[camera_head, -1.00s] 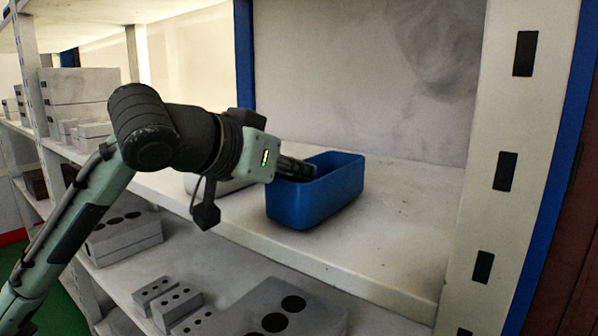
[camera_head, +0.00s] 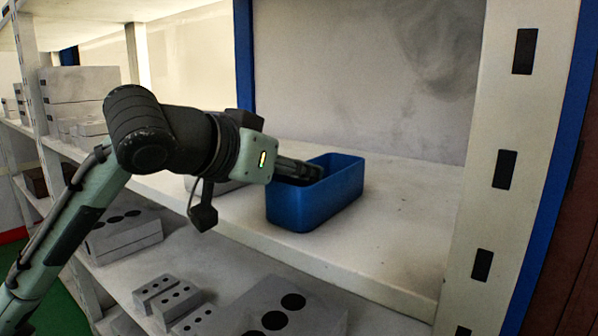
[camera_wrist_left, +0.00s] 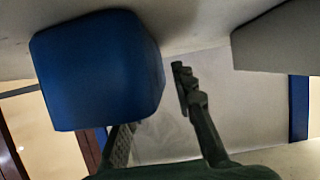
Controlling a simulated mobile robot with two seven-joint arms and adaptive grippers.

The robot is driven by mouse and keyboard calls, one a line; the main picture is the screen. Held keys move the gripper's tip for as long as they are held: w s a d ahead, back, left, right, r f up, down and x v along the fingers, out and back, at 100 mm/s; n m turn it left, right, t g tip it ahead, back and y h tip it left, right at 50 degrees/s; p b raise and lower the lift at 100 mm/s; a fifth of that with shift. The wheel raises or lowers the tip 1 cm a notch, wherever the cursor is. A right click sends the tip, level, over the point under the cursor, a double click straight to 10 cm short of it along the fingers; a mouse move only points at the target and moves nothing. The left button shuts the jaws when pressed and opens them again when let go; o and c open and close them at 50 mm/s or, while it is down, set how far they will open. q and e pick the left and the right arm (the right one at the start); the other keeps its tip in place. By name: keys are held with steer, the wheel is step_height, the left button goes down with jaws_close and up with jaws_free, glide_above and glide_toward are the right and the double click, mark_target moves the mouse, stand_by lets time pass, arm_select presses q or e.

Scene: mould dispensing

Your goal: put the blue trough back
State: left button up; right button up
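The blue trough (camera_head: 315,201) stands upright on the pale shelf board (camera_head: 390,232), towards the board's front. My left gripper (camera_head: 310,171) reaches over the trough's left end, and its fingertips are partly hidden behind the rim. In the left wrist view, the trough (camera_wrist_left: 95,68) fills the upper left. There the left gripper's fingers (camera_wrist_left: 155,98) are spread apart, with a gap between them. The left-hand finger is partly hidden behind the trough, and the other is clear of it. My right gripper is in neither view.
A grey block (camera_head: 222,185) sits left of the trough behind my arm; it probably also shows in the wrist view (camera_wrist_left: 275,45). A white upright (camera_head: 490,180) bounds the shelf at right. Bare board lies right of the trough. Grey moulds (camera_head: 285,307) fill the shelf below.

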arm_select(q)
steer(key=v, duration=1.1)
steer(key=shift+s+a, duration=0.2)
steer(key=shift+s, duration=0.05)
